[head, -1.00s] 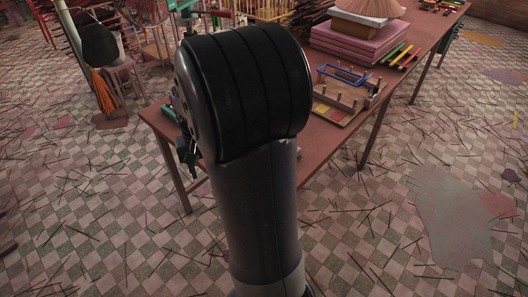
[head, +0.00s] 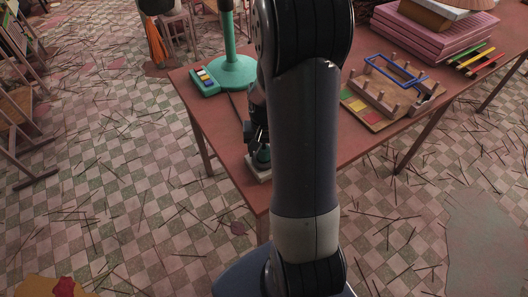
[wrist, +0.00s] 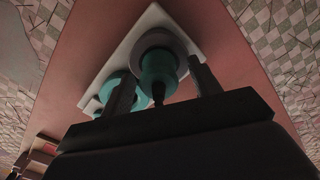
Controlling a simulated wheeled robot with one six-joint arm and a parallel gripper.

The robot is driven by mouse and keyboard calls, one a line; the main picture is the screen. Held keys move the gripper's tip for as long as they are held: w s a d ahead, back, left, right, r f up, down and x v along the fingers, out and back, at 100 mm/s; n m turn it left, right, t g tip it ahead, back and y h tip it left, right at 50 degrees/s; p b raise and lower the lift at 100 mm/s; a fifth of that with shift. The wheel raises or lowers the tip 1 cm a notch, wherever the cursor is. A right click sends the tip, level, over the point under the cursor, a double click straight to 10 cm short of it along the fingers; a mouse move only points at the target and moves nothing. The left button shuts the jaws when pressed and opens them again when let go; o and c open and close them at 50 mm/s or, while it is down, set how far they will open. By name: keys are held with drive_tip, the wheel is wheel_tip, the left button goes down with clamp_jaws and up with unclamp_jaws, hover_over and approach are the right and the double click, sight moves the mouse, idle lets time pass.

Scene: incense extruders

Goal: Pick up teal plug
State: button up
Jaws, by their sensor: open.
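A teal plug (wrist: 158,68) stands on a white plate in the wrist view, with a grey round collar (wrist: 165,42) around its far end. My gripper (wrist: 163,73) is open, with one dark finger on each side of this plug. I cannot tell whether the fingers touch it. A second teal piece (wrist: 108,90) is on the same plate, partly hidden by the left finger. In the head view, my gripper (head: 254,134) is low over the table's near left edge, just above a teal piece (head: 262,155) on the white plate (head: 256,171). My arm hides part of this area.
The reddish table (head: 220,107) also holds a teal stand (head: 235,72), a small colour-buttoned box (head: 205,82), a wooden peg rack (head: 385,95) with a blue frame, and pink stacked boards (head: 430,38). Bare tabletop lies between the stand and rack.

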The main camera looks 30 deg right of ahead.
drive_tip(key=shift+f, duration=0.1)
drive_tip(key=c, duration=1.1)
drive_tip(key=shift+c, duration=0.3)
